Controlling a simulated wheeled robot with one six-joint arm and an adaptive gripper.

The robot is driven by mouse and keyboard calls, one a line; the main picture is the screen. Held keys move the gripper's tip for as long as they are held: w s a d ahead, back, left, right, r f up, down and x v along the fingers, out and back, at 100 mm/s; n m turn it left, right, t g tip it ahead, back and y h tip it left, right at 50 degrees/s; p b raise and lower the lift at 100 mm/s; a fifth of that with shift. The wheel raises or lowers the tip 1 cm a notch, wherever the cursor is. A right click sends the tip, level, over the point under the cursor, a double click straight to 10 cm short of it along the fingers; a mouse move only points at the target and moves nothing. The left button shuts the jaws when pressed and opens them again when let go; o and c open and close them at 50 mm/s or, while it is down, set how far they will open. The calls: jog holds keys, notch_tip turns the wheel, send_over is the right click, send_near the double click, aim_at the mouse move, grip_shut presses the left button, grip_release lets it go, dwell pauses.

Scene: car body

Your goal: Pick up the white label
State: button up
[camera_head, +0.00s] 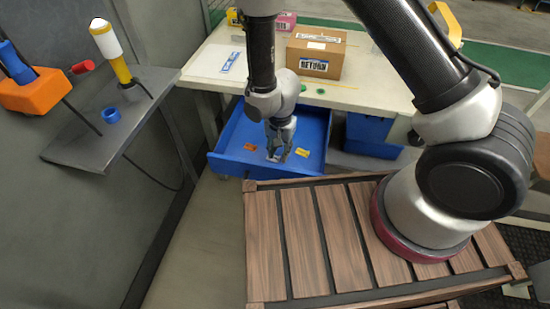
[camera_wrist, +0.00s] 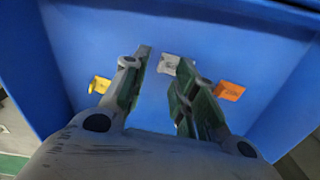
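The white label (camera_wrist: 168,64) lies in the blue drawer (camera_wrist: 250,45), and in the wrist view it shows just past and between my fingertips. My gripper (camera_wrist: 163,70) is open, with its two fingers apart and nothing between them that I can see held. In the head view my gripper (camera_head: 277,156) points down into the open drawer (camera_head: 230,165), between an orange label (camera_head: 250,147) and a yellow label (camera_head: 302,152). The white label is mostly hidden by the gripper there. The wrist view also shows the yellow label (camera_wrist: 100,85) at left and the orange label (camera_wrist: 229,91) at right.
A white table (camera_head: 365,95) stands behind the drawer with a cardboard box (camera_head: 316,52) marked RETURN. Blue bins (camera_head: 370,130) stand right of the drawer. The drawer walls surround my gripper. A grey shelf (camera_head: 100,135) is at left, and a slatted wooden platform (camera_head: 310,240) is in front.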

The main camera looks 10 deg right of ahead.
notch_tip(320, 180, down, 2)
grip_shut()
jog(key=shift+r, duration=0.2)
dwell(0.4)
